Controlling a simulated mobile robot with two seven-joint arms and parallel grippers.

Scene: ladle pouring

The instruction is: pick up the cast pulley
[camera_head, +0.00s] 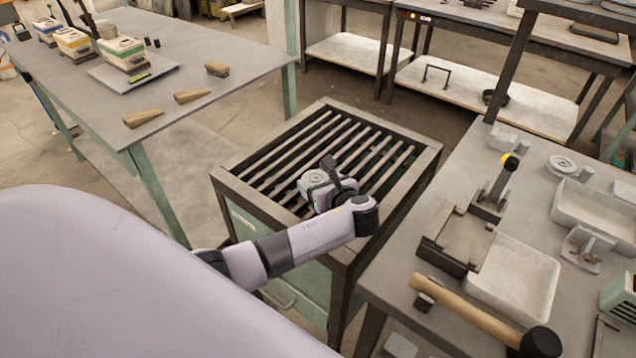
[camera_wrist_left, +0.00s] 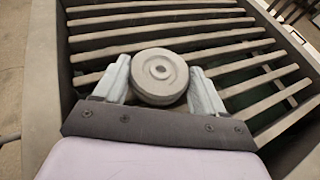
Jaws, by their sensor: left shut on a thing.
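The cast pulley (camera_wrist_left: 160,76) is a grey round disc with a raised rim and a small centre hole. In the left wrist view it sits between the two pale fingers of my left gripper (camera_wrist_left: 162,82), which is shut on it. In the head view my left gripper (camera_head: 318,187) is over the left part of the slatted grate (camera_head: 370,157), and the pulley (camera_head: 312,179) shows only in part beside it. I cannot tell whether the pulley touches the slats. My right gripper is not in view.
The left table (camera_head: 225,45) carries wooden wedges (camera_head: 192,95) and several boxes. Much of the grate is bare.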

